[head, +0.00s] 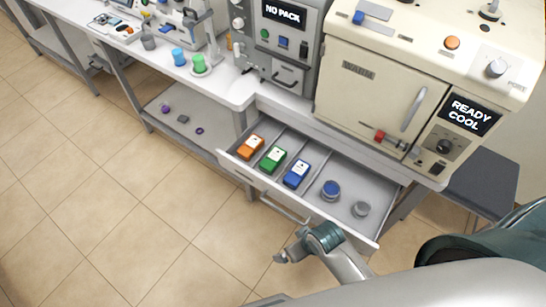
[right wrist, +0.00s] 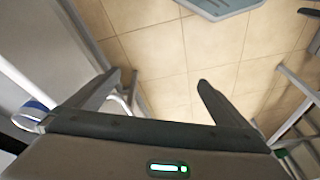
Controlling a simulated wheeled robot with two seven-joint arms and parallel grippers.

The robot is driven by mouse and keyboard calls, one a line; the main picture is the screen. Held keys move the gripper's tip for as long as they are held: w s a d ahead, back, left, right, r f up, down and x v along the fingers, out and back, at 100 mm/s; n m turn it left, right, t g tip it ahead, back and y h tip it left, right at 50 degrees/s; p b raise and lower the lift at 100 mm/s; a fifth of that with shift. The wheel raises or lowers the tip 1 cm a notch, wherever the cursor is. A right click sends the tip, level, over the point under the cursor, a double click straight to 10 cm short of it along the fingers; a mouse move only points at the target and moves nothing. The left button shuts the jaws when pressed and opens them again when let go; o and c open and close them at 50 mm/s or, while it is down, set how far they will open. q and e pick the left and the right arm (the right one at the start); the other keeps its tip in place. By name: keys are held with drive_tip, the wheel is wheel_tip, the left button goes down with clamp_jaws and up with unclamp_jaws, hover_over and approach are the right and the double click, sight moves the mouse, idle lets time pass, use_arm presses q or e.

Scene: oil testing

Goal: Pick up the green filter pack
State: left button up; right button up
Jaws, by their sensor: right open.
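The green filter pack (head: 273,158) lies in the open drawer (head: 366,222) in the head view. It sits between the orange pack (head: 250,147) and the blue pack (head: 297,174). My right gripper (head: 284,252) is outside the drawer, in front of its front panel and to the lower right of the green pack, apart from it. In the right wrist view its two fingers (right wrist: 159,77) stand wide apart with nothing between them. The green pack cannot be made out in the wrist view. My left gripper is not in view.
A blue-topped round container (head: 331,190) and a grey one (head: 361,209) lie in the drawer's right part. Thin dividers separate the lanes. The beige oven (head: 365,85) and the grey "NO PACK" machine (head: 284,45) stand above. Floor left of the drawer is clear.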

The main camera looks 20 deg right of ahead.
drive_tip(key=w+a+r+n+y+p, duration=0.1)
drive_tip(key=w+a+r+p, duration=0.2)
drive_tip(key=r, duration=0.5)
drive_tip(key=w+a+r+n+g+y, duration=0.15)
drive_tip(key=w+a+n, duration=0.25)
drive_tip(key=w+a, duration=0.65)
wheel_tip(320, 180, up, 8)
drive_tip(key=r+g+h, duration=0.1)
drive_tip(key=g+h, duration=0.1)
drive_tip(key=h, duration=0.2)
hover_over(272, 157)
drive_tip(key=shift+f+t, duration=0.25)
drive_tip(key=shift+f, duration=0.1)
wheel_tip(272, 157, down, 12)
drive_tip(key=b, duration=1.1)
drive_tip(key=shift+f, duration=0.1)
